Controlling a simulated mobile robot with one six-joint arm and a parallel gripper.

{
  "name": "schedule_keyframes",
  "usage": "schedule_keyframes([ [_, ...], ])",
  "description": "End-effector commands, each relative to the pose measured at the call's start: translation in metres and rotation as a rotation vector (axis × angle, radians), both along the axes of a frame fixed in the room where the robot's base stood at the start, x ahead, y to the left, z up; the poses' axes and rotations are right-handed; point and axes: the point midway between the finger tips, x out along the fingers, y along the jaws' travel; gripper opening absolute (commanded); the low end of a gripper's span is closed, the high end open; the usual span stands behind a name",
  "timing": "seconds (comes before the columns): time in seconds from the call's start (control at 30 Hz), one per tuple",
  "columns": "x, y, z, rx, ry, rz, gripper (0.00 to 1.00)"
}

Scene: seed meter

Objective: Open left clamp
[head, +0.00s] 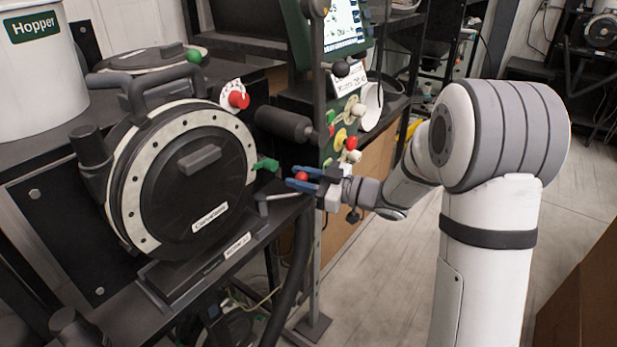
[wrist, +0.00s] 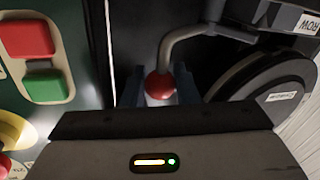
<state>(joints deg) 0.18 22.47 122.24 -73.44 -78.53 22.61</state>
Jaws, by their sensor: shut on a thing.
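A grey bent lever (wrist: 190,38) with a red ball knob (wrist: 159,84) shows in the wrist view. I take it for the left clamp's handle. My gripper (wrist: 162,92) is shut on the red knob, with a blue finger on each side. In the head view my gripper (head: 303,180) is at the right of the round black housing (head: 180,190), and the red knob (head: 302,176) shows between its blue fingers. The grey lever (head: 278,197) runs left from there toward the housing's front. Its pivot cannot be made out clearly.
A green knob (head: 267,164) sits just left of my fingers. A black cylinder (head: 283,124) sticks out above. A post-mounted panel with red and yellow buttons (head: 341,137) stands close behind my gripper. A white hopper (head: 40,60) is at the far left. Floor is open at lower middle.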

Motion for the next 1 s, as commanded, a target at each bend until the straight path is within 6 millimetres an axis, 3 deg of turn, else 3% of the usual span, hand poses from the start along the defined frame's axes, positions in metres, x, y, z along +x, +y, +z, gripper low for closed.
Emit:
schedule_keyframes([
  [0.33,0.007,0.004,0.001,0.001,-0.003,-0.001,0.00],
  [0.37,0.006,0.004,0.001,0.001,-0.003,-0.001,0.27],
  [0.6,0.006,0.005,0.001,0.000,-0.001,0.001,0.46],
  [0.87,0.006,0.004,0.001,0.000,-0.001,0.001,0.46],
  [1.0,0.002,-0.010,0.001,0.000,-0.001,-0.002,0.46],
])
